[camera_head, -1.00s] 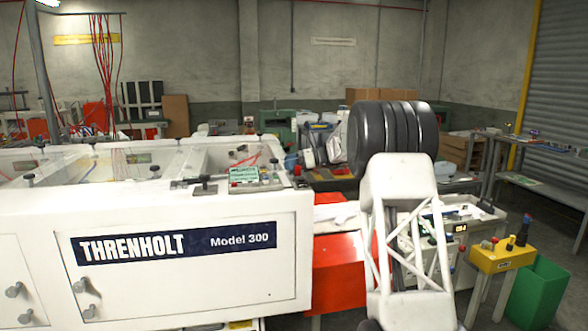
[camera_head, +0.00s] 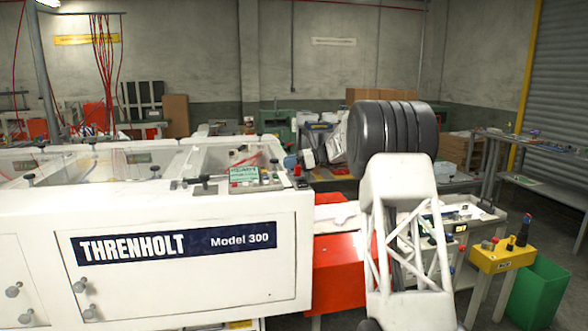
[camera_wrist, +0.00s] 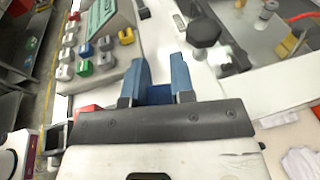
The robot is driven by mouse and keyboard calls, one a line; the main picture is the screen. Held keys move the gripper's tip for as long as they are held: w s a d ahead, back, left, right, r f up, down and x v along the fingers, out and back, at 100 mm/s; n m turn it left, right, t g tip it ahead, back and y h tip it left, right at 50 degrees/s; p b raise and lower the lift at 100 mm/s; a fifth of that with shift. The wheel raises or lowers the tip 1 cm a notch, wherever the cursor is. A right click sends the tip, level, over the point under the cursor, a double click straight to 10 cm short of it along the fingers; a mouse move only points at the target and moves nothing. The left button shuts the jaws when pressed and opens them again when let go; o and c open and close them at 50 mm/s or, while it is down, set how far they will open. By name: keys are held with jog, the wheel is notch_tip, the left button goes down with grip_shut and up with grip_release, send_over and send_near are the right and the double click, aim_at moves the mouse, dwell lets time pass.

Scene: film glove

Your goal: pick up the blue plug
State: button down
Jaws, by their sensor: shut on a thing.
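In the wrist view, my gripper (camera_wrist: 161,78) has two blue fingers on a dark grey bar. It is shut on a small darker blue piece, the blue plug (camera_wrist: 160,95), between the fingers near their base. Most of the plug is hidden by the fingers and the bar. The fingers point over the white machine top, between the button panel and a black knob. In the head view I cannot make out the gripper or the plug.
The button panel (camera_wrist: 92,52) with several coloured buttons is left of the fingers. The black knob (camera_wrist: 203,32) stands close on their right. In the head view, the white machine (camera_head: 170,255) fills the left; a yellow control box (camera_head: 502,258) and green bin (camera_head: 538,290) are right.

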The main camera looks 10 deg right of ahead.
jog(key=shift+r, duration=0.1)
notch_tip(320, 180, up, 10)
dwell(0.8)
